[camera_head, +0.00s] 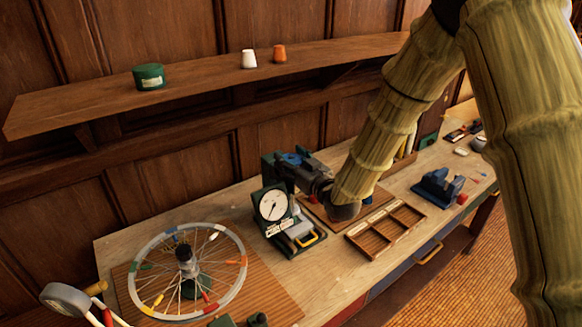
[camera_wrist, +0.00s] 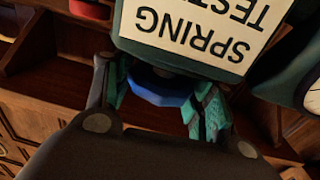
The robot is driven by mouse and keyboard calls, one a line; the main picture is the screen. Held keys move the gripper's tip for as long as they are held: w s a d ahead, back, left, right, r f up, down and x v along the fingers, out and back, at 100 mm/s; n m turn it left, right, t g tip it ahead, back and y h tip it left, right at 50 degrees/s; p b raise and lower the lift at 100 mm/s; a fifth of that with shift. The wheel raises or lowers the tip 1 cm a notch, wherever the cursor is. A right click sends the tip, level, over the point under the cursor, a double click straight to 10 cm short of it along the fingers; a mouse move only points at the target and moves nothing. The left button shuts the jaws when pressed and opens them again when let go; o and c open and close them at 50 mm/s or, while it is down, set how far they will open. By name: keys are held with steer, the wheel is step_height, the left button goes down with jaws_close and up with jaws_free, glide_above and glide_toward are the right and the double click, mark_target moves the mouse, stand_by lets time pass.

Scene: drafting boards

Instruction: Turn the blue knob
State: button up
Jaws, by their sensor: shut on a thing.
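The blue knob (camera_wrist: 160,89) shows in the wrist view, just below a dark green device whose label reads "SPRING TEST" upside down (camera_wrist: 197,28). My gripper (camera_wrist: 163,95) has its green fingertips on either side of the knob and is shut on it. In the head view my gripper (camera_head: 290,165) reaches behind the spring tester (camera_head: 273,206), which has a round white dial.
A spoked wheel (camera_head: 163,312) lies at the left of the bench. An empty wooden compartment tray (camera_head: 372,246) and a blue vise-like block (camera_head: 437,187) stand to the right. The wall shelf (camera_head: 205,88) above holds a green tin (camera_head: 149,77), a white cup (camera_head: 248,59) and an orange cup (camera_head: 279,54).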

steer(key=m+t+h+b, duration=0.1)
steer(key=m+h+b, duration=0.1)
steer(key=h, duration=0.1)
steer(key=m+t+h+b, duration=0.1)
steer(key=m+h+b, duration=0.1)
steer(key=h, duration=0.2)
steer(key=shift+a+r+m+t, duration=0.1)
steer(key=shift+r+m+t, duration=0.05)
steer(key=shift+m+t, duration=0.2)
steer(key=shift+w+r+m+h+b, duration=0.1)
steer(key=shift+m+h+b, duration=0.25)
steer(key=shift+m+h, duration=0.8)
steer(key=shift+m+h+b, duration=0.35)
steer(key=shift+m+h, duration=0.25)
steer(key=shift+h, duration=0.95)
steer(key=shift+m+h, duration=0.3)
steer(key=shift+h, duration=0.2)
steer(key=o, duration=1)
steer(key=shift+v, duration=3.8)
